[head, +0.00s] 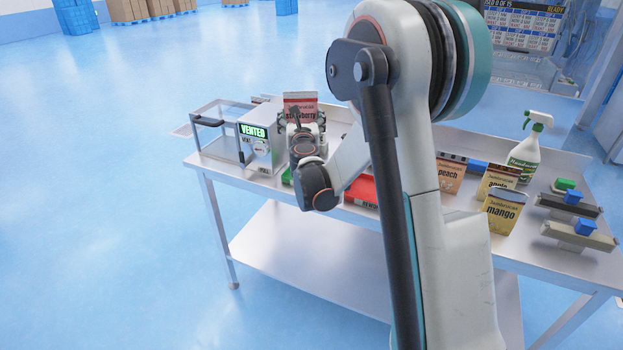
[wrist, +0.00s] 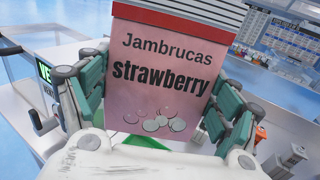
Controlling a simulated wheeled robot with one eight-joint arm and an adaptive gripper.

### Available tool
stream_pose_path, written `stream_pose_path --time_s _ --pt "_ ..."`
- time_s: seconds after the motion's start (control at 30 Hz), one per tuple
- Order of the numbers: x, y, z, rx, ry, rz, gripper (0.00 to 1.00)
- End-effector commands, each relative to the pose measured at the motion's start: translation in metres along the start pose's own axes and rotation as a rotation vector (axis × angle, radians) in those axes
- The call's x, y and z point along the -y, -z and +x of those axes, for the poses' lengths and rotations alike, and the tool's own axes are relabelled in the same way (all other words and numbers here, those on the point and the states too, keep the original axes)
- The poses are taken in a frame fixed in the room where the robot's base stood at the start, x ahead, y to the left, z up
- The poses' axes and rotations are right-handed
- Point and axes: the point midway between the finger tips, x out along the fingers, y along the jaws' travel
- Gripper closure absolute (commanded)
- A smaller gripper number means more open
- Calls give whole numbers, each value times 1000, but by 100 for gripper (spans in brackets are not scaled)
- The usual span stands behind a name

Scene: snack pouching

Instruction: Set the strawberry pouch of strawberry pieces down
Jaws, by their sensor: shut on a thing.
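The strawberry pouch (head: 301,103) is pink with a red striped top. It stands upright in my gripper (head: 303,122), just right of the vacuum chamber in the head view. In the wrist view the pouch (wrist: 165,75) faces me, its label reading "Jambrucas strawberry", with pale round pieces shown low on its front. My gripper's fingers (wrist: 160,105) are shut on it from both sides.
The chamber machine (head: 255,140) with a "VENTED" display is on the table's left. Peach (head: 450,175), apple (head: 497,180) and mango (head: 503,211) pouches stand to the right. A spray bottle (head: 524,155) and two blue-handled tools (head: 578,236) are farther right. A red tray (head: 362,190) is partly hidden behind my arm.

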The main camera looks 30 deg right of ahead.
Motion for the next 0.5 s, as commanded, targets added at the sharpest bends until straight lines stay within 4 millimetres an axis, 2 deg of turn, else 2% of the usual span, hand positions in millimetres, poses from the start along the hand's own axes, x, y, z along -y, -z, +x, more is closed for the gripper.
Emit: stream_pose_path --time_s 0.03,0.1,0.23,0.37,0.5 --pt "15 -4 10 0 34 0 42" --pt "29 -9 18 0 68 0 42" --pt "42 -8 26 0 100 0 42" --pt "43 15 27 0 104 0 42" --pt "43 51 27 0 103 0 42"
